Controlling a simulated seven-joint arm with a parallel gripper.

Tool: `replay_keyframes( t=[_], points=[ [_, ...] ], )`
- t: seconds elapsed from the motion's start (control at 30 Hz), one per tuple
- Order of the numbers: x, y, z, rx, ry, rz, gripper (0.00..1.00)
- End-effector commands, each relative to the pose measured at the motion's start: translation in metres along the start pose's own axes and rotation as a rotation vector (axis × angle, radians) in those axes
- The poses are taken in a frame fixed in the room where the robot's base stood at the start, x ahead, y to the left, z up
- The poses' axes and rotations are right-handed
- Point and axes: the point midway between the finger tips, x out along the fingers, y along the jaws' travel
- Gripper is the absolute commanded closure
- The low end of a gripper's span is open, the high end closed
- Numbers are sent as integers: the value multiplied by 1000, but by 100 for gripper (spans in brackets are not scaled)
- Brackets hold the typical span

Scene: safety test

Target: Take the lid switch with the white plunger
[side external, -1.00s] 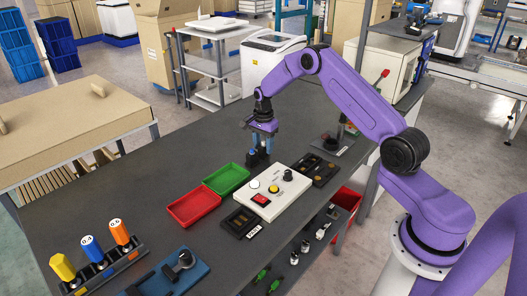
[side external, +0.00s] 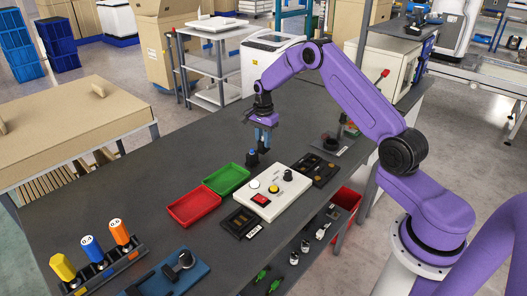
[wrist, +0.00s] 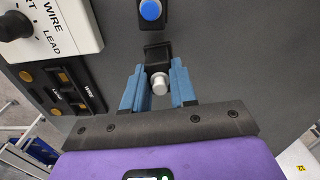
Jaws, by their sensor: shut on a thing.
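My gripper (wrist: 157,68) has two blue fingers shut on a black lid switch (wrist: 157,52) with a pale, whitish plunger (wrist: 160,84) facing the wrist camera. In the side external view, my gripper (side external: 264,145) is raised above the dark table, with the held switch small and partly hidden at the fingertips. A second switch with a blue plunger (wrist: 150,10) stands on the table beyond the held one; it also shows in the side view (side external: 251,159), just left of my gripper.
A green tray (side external: 246,184) and a red tray (side external: 216,211) lie nearby. A white control panel (side external: 295,197) with buttons and a knob stands beside them, between black part holders (side external: 231,222).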

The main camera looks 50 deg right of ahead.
Motion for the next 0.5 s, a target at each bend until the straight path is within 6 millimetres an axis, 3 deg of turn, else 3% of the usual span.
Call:
replay_keyframes(
  t=[0.5],
  points=[
    [-36,0,0,0,0,0,100]
  ],
)
